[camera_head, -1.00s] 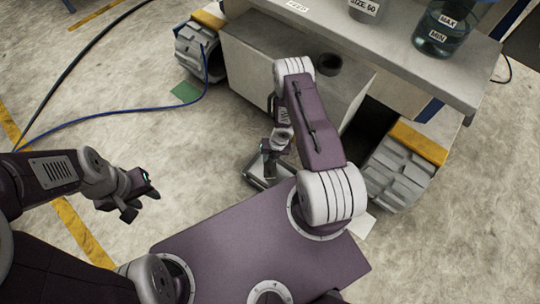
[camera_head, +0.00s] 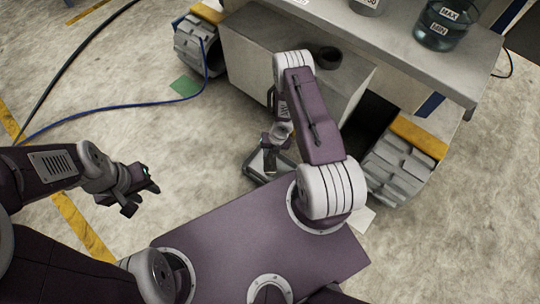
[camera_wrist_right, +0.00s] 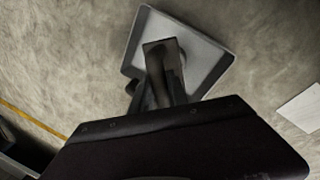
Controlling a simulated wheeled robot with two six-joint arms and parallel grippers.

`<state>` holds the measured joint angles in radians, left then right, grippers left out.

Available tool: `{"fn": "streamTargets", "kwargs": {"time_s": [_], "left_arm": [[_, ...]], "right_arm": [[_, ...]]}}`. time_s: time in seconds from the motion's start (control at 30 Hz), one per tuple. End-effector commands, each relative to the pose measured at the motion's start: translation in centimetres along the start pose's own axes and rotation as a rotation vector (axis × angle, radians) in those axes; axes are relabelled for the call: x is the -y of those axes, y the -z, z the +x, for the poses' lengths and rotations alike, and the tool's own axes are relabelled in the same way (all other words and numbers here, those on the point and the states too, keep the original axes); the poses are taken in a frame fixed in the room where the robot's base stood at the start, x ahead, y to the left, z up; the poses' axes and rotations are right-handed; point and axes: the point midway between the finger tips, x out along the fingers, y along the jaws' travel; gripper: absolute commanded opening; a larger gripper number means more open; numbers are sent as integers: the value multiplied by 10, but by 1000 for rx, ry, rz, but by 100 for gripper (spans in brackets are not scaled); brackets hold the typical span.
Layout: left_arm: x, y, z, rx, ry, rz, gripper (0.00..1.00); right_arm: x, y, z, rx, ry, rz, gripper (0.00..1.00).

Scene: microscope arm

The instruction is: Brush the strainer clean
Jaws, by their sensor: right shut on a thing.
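My right gripper (camera_head: 272,150) hangs low in front of the grey cart, over a grey shallow tray (camera_head: 249,167) on the floor. In the right wrist view it points down at the tray (camera_wrist_right: 215,48), and a dark upright piece (camera_wrist_right: 162,62) shows at its jaws. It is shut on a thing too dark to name. My left gripper (camera_head: 140,192) is empty with its fingers apart, over bare floor at the left. I cannot make out a strainer or a brush for sure. A dark round cup-like thing (camera_head: 328,58) sits on the cart's lower top.
The grey cart (camera_head: 262,68) has tracked feet (camera_head: 398,170) at its corners. A jar marked MAX and MIN (camera_head: 440,28) stands on its upper shelf. A blue cable (camera_head: 130,107) and a green square (camera_head: 186,86) lie on the floor. The left floor is mostly open.

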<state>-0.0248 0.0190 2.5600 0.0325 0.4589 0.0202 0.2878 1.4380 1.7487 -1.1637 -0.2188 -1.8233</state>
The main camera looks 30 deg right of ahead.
Motion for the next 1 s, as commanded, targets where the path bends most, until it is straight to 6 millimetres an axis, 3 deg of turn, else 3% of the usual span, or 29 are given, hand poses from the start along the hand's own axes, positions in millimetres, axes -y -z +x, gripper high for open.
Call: {"fn": "streamTargets", "kwargs": {"time_s": [0.2,0.5,1.0], "left_arm": [[0,0,1,0,0,0,36],[0,0,1,0,0,0,36],[0,1,-7,0,0,0,36]], "right_arm": [[0,-11,-1,2,1,0,0],[0,-11,-1,1,1,0,0],[0,17,-1,0,0,1,0]]}}
